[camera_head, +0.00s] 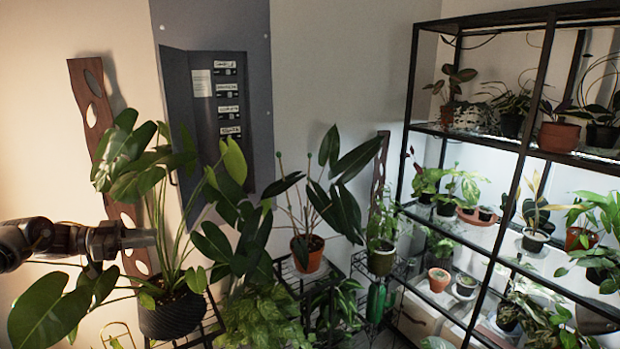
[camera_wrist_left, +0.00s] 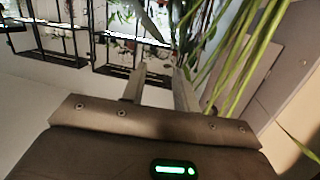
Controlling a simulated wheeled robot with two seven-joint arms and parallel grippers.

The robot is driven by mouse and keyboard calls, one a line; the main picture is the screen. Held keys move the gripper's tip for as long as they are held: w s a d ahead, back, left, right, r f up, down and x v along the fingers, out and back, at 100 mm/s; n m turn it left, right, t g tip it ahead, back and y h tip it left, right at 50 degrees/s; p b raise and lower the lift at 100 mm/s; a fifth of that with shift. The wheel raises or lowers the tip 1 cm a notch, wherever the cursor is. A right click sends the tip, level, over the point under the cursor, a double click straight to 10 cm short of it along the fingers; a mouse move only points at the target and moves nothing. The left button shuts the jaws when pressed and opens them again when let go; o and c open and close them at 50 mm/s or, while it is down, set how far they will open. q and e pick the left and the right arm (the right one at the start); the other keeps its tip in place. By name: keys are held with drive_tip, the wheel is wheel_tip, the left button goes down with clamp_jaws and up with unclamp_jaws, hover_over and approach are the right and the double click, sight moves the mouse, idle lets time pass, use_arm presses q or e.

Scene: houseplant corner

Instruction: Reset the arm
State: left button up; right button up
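My left arm comes in from the left edge in the head view. Its gripper (camera_head: 145,238) is level, beside the stems of the large plant in the dark ribbed pot (camera_head: 172,312). In the left wrist view the left gripper (camera_wrist_left: 161,75) has its two fingers apart, with nothing seen held between them. Green stems (camera_wrist_left: 235,60) rise close on the right of the fingers there. I cannot tell whether the gripper touches a stem or leaf. My right gripper is in neither view.
An open grey electrical panel (camera_head: 217,110) with labelled switches is on the wall. A terracotta-potted plant (camera_head: 308,252) stands right of the large plant. A black metal shelf (camera_head: 402,150) full of potted plants fills the right side. Leaves crowd the space around my left gripper.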

use_arm(q)
drive_tip(key=d+f+m+y, duration=0.1)
drive_tip(key=d+f, duration=1.6)
drive_tip(key=s+d+f+n+t+y, duration=0.1)
drive_tip(key=s+d+f, duration=0.4)
drive_tip(key=d, duration=0.3)
drive_tip(key=s+d+f+n+t+y, duration=0.1)
drive_tip(key=s+d+f+t+y, duration=0.1)
drive_tip(key=s+d+f, duration=0.5)
drive_tip(key=s+a+f+n+g+y, duration=0.15)
drive_tip(key=s+a+n+y, duration=0.3)
drive_tip(key=s, duration=0.65)
drive_tip(key=s+a+f+n+g+y, duration=0.1)
drive_tip(key=s+a+n+g+y, duration=0.2)
drive_tip(key=s+a, duration=0.55)
drive_tip(key=s+a+f+n+g+y, duration=0.1)
drive_tip(key=s+a+n+g+y, duration=0.2)
drive_tip(key=s, duration=1.1)
wheel_tip(320, 180, down, 27)
drive_tip(key=s+a+f, duration=0.2)
drive_tip(key=s+f, duration=1.3)
drive_tip(key=s, duration=0.2)
drive_tip(key=shift+f+g, duration=0.15)
drive_tip(key=shift+g, duration=0.3)
